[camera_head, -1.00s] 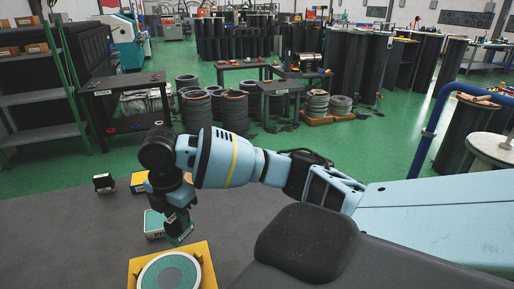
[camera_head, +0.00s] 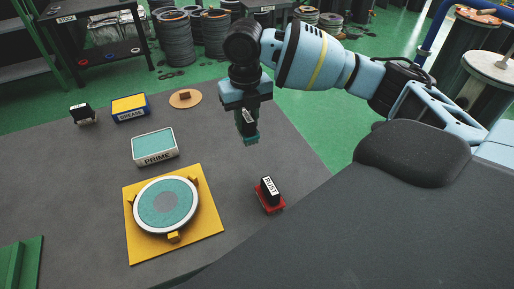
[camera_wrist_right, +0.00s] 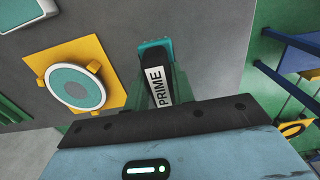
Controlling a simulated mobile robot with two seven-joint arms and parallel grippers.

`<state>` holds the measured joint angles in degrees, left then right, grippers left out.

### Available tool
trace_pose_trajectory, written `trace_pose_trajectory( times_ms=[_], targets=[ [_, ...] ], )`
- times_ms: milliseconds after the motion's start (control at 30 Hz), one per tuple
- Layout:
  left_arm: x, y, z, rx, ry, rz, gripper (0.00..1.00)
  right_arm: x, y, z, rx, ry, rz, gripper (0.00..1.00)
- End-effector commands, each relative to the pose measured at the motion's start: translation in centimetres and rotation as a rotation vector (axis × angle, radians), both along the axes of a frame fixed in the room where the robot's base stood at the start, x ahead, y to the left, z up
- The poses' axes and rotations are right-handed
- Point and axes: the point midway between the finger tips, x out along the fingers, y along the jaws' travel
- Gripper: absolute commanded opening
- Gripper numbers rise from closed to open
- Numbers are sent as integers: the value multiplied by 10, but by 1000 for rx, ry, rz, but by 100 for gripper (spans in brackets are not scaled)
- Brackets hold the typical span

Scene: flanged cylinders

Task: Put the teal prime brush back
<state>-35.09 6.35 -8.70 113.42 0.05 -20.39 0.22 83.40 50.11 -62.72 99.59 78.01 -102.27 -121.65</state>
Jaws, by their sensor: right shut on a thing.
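My right gripper (camera_head: 247,118) is shut on the teal prime brush (camera_head: 248,132), whose teal bristles point down above the grey table. In the right wrist view the prime brush (camera_wrist_right: 158,75) shows its white PRIME label between the fingers. The white PRIME tray (camera_head: 157,157) with a teal top stands left of the gripper in the head view; its corner seems to show in the wrist view (camera_wrist_right: 27,12). A flanged disc with a teal face (camera_head: 165,204) sits on a yellow fixture plate (camera_head: 205,228). My left gripper is not in view.
A red RUST brush (camera_head: 269,194) stands right of the yellow plate. A blue and yellow GREASE tray (camera_head: 130,108), a dark brush (camera_head: 82,113) and a round tan piece with a knob (camera_head: 185,98) are at the back. The table between the PRIME tray and my gripper is clear.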

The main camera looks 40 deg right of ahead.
Motion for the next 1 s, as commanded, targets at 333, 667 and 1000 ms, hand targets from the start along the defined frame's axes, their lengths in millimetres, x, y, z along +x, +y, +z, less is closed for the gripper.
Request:
trace_pose_trajectory(
  times_ms=[333,667,1000],
  targets=[
    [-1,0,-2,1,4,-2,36,0,0,-35,-1,2,-1,6],
    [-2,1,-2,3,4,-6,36,0,0,-51,0,-1,-1,6],
    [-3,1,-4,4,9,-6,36,0,0,-96,-1,0,-1,6]
  ],
)
